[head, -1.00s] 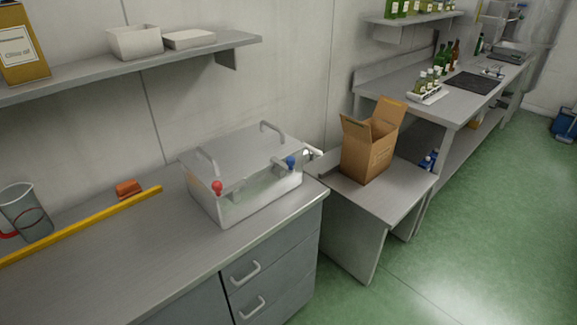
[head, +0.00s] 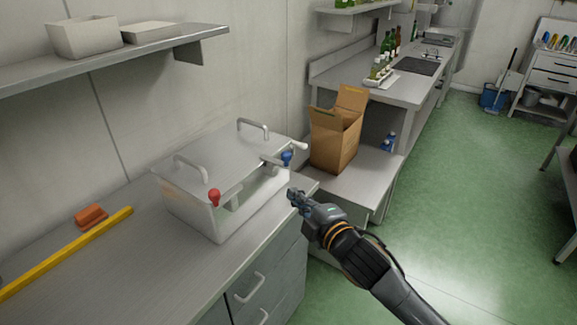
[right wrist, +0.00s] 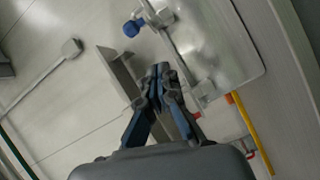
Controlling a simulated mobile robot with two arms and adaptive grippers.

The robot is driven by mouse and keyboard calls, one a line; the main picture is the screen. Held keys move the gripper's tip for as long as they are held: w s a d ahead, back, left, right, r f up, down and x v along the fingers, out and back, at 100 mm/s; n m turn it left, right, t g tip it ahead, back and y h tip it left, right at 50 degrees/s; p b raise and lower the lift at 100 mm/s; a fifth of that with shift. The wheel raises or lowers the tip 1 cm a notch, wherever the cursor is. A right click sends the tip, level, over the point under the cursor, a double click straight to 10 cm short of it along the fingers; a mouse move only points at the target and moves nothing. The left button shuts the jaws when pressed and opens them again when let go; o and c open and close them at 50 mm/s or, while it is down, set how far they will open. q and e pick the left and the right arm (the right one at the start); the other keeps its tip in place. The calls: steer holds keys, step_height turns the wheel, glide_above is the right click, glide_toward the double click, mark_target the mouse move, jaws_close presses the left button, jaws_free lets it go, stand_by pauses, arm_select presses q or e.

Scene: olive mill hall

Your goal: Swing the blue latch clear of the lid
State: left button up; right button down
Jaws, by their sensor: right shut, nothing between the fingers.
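The blue latch (head: 286,158) is a blue knob at the front right of a steel box (head: 215,215) with a flat metal lid (head: 222,152). A metal arm reaches from the knob onto the lid's edge. The blue knob also shows in the right wrist view (right wrist: 131,28). A red latch knob (head: 214,197) is at the box's front left. My right gripper (head: 293,193) is shut and empty, just right of the box's front and a little below the blue knob, apart from it. It also shows in the right wrist view (right wrist: 162,70). My left gripper is not in view.
A yellow level bar (head: 65,253) and an orange block (head: 91,215) lie left of the box. An open cardboard carton (head: 333,145) stands on a lower table at right. A shelf (head: 190,43) hangs above.

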mark_target(285, 163)
steer(key=shift+n+y, duration=0.3)
steer(key=shift+n, duration=0.2)
steer(key=w+p, duration=0.1)
steer(key=w, duration=0.2)
steer(key=w+a+r+p, duration=0.1)
steer(key=w, duration=0.2)
steer(key=w+a+r+p, duration=0.1)
steer(key=w, duration=0.3)
steer(key=shift+a+r, duration=0.1)
steer(key=shift+a, duration=0.1)
steer(key=shift+a, duration=0.1)
